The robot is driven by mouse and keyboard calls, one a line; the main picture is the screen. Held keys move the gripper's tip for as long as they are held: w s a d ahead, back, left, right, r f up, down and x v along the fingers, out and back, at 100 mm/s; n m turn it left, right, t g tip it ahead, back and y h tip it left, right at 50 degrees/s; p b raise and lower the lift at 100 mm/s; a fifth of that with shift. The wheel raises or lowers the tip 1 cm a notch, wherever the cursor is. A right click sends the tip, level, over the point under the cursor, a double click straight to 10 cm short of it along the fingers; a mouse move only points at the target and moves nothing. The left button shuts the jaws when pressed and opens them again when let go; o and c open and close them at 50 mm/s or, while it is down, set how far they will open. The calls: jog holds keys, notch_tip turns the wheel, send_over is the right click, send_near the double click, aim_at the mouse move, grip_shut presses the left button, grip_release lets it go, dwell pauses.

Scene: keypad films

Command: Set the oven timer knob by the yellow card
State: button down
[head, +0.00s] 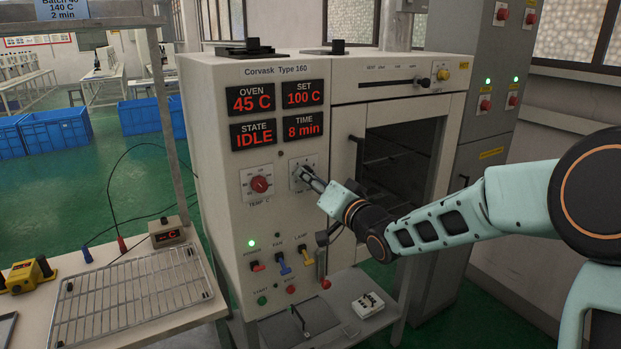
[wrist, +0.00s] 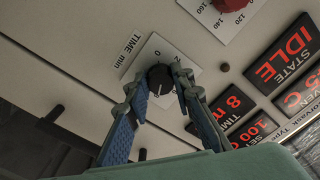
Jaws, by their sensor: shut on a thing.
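The timer knob (wrist: 159,82) is black with a pale pointer line, on a white dial plate (wrist: 148,56) marked TIME min. My gripper (wrist: 164,84) is shut on the knob, one finger on each side; in the head view my gripper (head: 306,175) covers the knob. The oven's time display (head: 303,127) reads 8 min. A blue card (head: 66,20) at the top left reads 140 C and 2 min, its top line partly cut off. I see no yellow card.
The red temperature knob (head: 260,184) is left of the timer dial. The set display (head: 303,93) reads 100 C and the state display (head: 253,134) reads IDLE. Switches (head: 282,264) and buttons sit below. A wire rack (head: 130,292) lies on the table at left.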

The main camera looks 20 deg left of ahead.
jog(key=c, duration=1.7)
grip_release()
jog(key=v, duration=1.2)
jog(key=shift+s, duration=0.1)
